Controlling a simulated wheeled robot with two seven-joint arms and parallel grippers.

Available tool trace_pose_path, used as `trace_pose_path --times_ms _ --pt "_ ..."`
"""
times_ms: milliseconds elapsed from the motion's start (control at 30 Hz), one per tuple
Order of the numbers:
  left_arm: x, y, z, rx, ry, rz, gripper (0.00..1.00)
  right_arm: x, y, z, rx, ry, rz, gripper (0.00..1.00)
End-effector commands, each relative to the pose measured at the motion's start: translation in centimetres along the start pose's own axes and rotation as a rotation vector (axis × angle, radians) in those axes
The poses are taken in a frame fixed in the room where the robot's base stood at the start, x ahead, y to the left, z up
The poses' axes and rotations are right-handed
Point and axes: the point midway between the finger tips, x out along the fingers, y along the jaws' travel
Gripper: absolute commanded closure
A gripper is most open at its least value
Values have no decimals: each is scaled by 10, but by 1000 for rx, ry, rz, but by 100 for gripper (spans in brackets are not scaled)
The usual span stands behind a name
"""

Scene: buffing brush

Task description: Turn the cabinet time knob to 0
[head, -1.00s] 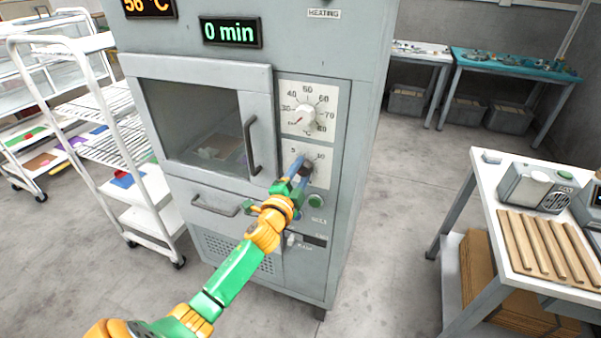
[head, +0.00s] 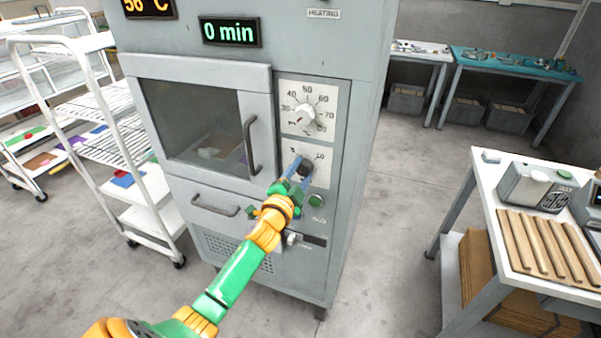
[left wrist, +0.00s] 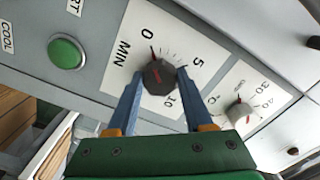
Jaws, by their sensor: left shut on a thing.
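The time knob (left wrist: 160,77) is a dark faceted dial on a white MIN plate (left wrist: 128,55) on the grey cabinet (head: 345,90). In the left wrist view its red mark points close to the 0. The green display (head: 230,32) reads 0 min. My left gripper (head: 297,172) has its blue fingers on either side of the knob and is shut on it; it also shows in the left wrist view (left wrist: 157,85). In the head view the fingers and wrist partly cover the knob and its plate. My right gripper is not in view.
The temperature knob (head: 306,114) sits just above the time plate. A green button (head: 316,201) is below it. The cabinet door handle (head: 251,146) is close on the left. A white rack (head: 110,150) stands left and a table (head: 500,240) right, with clear floor between cabinet and table.

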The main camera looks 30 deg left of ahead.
Motion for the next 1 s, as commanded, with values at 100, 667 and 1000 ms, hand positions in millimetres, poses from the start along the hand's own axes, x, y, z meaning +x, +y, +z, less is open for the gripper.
trace_pose_path --times_ms 100,667,1000 --pt "0 -1 -1 -2 3 -2 25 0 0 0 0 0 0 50" --pt "-34 2 0 0 2 1 19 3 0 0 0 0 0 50" --pt "-71 0 -1 -1 2 0 19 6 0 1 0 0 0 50"
